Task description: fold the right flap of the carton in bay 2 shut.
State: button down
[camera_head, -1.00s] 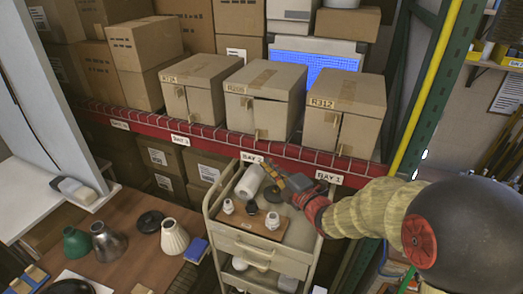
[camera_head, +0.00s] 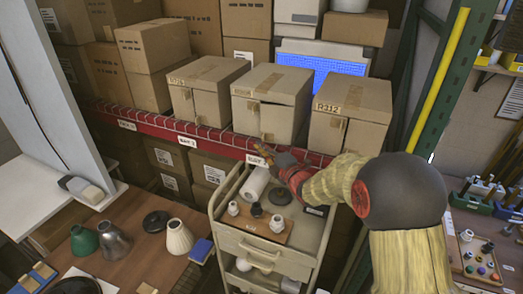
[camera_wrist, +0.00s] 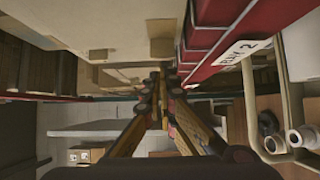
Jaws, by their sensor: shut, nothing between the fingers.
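The bay 2 carton (camera_head: 270,82) is the middle one of three tan cartons on the red-edged shelf. Its front has a left flap (camera_head: 243,115) and a right flap (camera_head: 283,122), with tape pieces near the seam. A dark gap shows along the top of the right flap, so it looks not quite flush; how far it stands out is hard to tell. My gripper (camera_head: 262,150) is shut and empty, just in front of the shelf edge by the bay 2 label, below the carton's front. In the wrist view, the gripper (camera_wrist: 160,77) points along a tan carton face (camera_wrist: 90,30); contact is unclear.
Cartons (camera_head: 204,92) and (camera_head: 350,112) stand on either side. The red wire-mesh shelf edge (camera_head: 215,140) runs beneath them. A cart (camera_head: 220,215) with lamp parts stands below my gripper. A green upright (camera_head: 420,100) rises at the right.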

jog(key=shift+w, duration=0.1)
dwell(0.3)
jog(key=w+b, duration=0.1)
jog(key=b, duration=0.2)
jog(key=w+m+t+h+b, duration=0.1)
jog(key=b, duration=0.2)
jog(key=shift+w+a+h+b, duration=0.1)
jog(key=shift+a+h+b, duration=0.2)
jog(key=shift+a+b, duration=0.1)
jog(key=shift+f, duration=0.1)
